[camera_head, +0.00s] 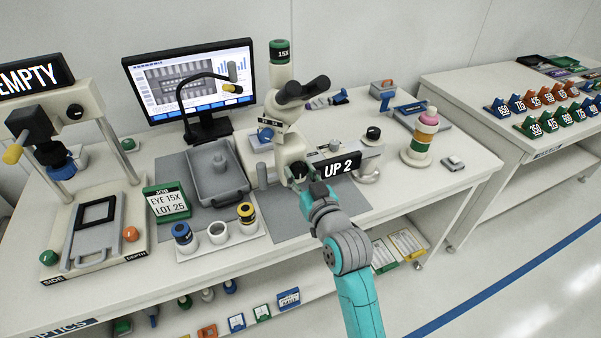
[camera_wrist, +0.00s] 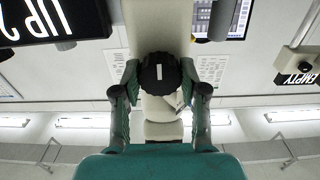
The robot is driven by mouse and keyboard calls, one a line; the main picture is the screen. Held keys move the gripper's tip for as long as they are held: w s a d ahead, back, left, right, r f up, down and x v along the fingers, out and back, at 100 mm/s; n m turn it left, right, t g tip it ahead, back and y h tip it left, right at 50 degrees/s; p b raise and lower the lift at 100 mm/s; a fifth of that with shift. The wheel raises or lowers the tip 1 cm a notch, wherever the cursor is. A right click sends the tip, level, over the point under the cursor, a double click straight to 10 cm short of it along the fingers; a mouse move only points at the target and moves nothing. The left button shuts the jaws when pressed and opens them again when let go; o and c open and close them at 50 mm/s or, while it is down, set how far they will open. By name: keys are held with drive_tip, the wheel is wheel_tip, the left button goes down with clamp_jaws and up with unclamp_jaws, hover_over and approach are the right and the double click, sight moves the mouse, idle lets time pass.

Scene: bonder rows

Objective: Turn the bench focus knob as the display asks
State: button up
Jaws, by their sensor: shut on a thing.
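The bench microscope (camera_head: 284,136) stands on the bench, and a small black display (camera_head: 337,167) on it reads "UP 2". The display also shows upside down at the upper left of the wrist view (camera_wrist: 50,20). The black ridged focus knob (camera_wrist: 159,74) is on the microscope's near side, with a white line on its face. My gripper (camera_wrist: 160,82) is shut on the focus knob, one finger on each side. In the head view my gripper (camera_head: 304,183) is at the microscope's front, just left of and below the display, and mostly hides the knob.
A rack with eyepieces (camera_head: 219,240), a green job card (camera_head: 167,202) reading "EYE 15X LOT 25" and a grey tray (camera_head: 213,183) are to the left. A stacked coloured post (camera_head: 422,137) is to the right. A monitor (camera_head: 190,84) stands behind. An "EMPTY" sign (camera_head: 32,76) is far left.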

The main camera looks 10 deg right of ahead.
drive_tip(key=m, duration=0.4)
drive_tip(key=shift+m, duration=0.4)
drive_tip(key=m, duration=0.9)
drive_tip(key=shift+m, duration=1.9)
drive_tip(key=o, duration=1.1)
drive_tip(key=shift+o, duration=0.2)
